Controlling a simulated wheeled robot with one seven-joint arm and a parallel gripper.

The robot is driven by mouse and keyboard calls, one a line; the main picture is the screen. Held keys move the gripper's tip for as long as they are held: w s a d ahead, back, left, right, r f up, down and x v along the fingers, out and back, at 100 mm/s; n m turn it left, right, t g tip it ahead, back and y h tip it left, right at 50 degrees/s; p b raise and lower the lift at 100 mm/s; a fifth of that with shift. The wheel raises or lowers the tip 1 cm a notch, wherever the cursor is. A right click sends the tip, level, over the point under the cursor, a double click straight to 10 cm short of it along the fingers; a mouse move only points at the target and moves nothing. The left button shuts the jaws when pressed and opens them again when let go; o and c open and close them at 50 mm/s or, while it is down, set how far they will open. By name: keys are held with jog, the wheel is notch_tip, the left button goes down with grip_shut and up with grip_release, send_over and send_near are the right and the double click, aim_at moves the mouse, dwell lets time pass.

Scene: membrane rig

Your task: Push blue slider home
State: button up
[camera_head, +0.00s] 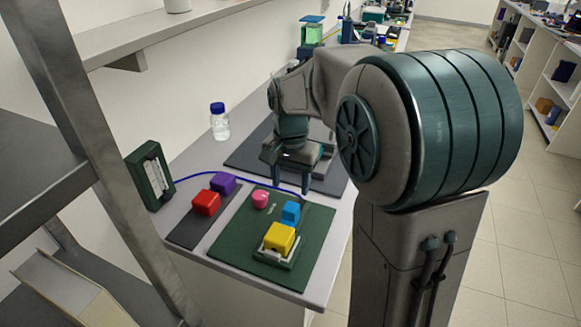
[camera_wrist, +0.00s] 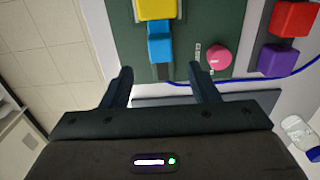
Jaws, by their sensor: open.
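The blue slider (camera_head: 291,213) sits on the dark green board (camera_head: 316,240), just behind a yellow block (camera_head: 279,238). In the wrist view the blue slider (camera_wrist: 161,42) lies in a dark track below the yellow block (camera_wrist: 158,8), and the two look close together or touching. My gripper (camera_head: 291,190) is open and empty, at the board's far edge behind the blue slider. In the wrist view my gripper's two fingers (camera_wrist: 162,82) are spread wide, with the slider ahead of the gap. I cannot tell the fingertips' height above the board.
A pink knob (camera_head: 260,199) stands on the board left of the slider. A red block (camera_head: 206,203) and a purple block (camera_head: 223,183) sit on a grey strip farther left. A blue cable (camera_head: 200,174) runs along the board's far edge. A bottle (camera_head: 219,124) stands behind.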

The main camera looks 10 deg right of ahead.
jog(key=shift+r, duration=2.35)
jog(key=shift+s, duration=0.1)
jog(key=s+d+f+n+t, duration=0.1)
jog(key=s+f+n, duration=0.1)
jog(key=s, duration=0.7)
jog(key=s+d+f+n+t, duration=0.1)
jog(key=s+n+t, duration=0.1)
jog(key=s+n, duration=0.3)
jog(key=s, duration=0.4)
jog(key=shift+f, duration=0.4)
